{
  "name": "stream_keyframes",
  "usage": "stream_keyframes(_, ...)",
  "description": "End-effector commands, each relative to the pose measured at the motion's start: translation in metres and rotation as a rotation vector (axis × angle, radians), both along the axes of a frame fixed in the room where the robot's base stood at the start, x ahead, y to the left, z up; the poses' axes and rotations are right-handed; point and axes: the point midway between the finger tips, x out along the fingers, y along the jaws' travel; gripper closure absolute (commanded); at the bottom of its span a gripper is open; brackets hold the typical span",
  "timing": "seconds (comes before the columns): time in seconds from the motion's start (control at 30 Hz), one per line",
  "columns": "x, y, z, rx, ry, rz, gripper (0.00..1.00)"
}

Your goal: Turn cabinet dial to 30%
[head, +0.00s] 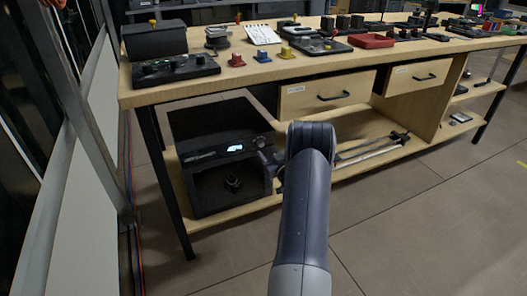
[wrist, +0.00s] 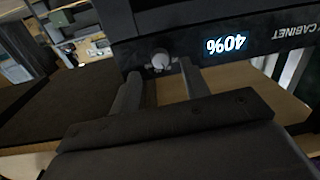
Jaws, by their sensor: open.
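The black cabinet (head: 185,188) stands on the lower shelf under the workbench. Its front strip carries a lit display (head: 235,148), which reads 40% upside down in the wrist view (wrist: 227,44), near the label CABINET. The small grey round dial (wrist: 160,60) sits beside the display; it also shows in the head view (head: 260,142). My gripper (wrist: 161,72) is open, with one finger on each side of the dial and the dial at about fingertip level. I cannot tell whether either finger touches it. In the head view my arm hides most of the gripper.
The workbench top (head: 215,85) above holds several devices, a red tray (head: 371,40) and coloured knobs. Two drawers (head: 325,94) hang under it. Metal rods (head: 370,148) lie on the shelf right of my arm. The floor at the right is clear.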

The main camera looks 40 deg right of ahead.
Motion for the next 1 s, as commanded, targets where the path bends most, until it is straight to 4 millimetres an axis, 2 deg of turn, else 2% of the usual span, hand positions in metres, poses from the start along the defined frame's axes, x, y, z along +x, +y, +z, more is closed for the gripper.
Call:
stream_keyframes(0.1,0.019,-0.003,-0.001,-0.001,-0.001,0.000,0.56)
stream_keyframes(0.23,0.031,-0.005,0.000,-0.001,-0.001,-0.001,0.56)
stream_keyframes(0.63,0.038,-0.007,0.000,0.000,0.000,-0.002,0.56)
stream_keyframes(1.0,0.038,-0.007,0.000,0.000,0.001,-0.001,0.86)
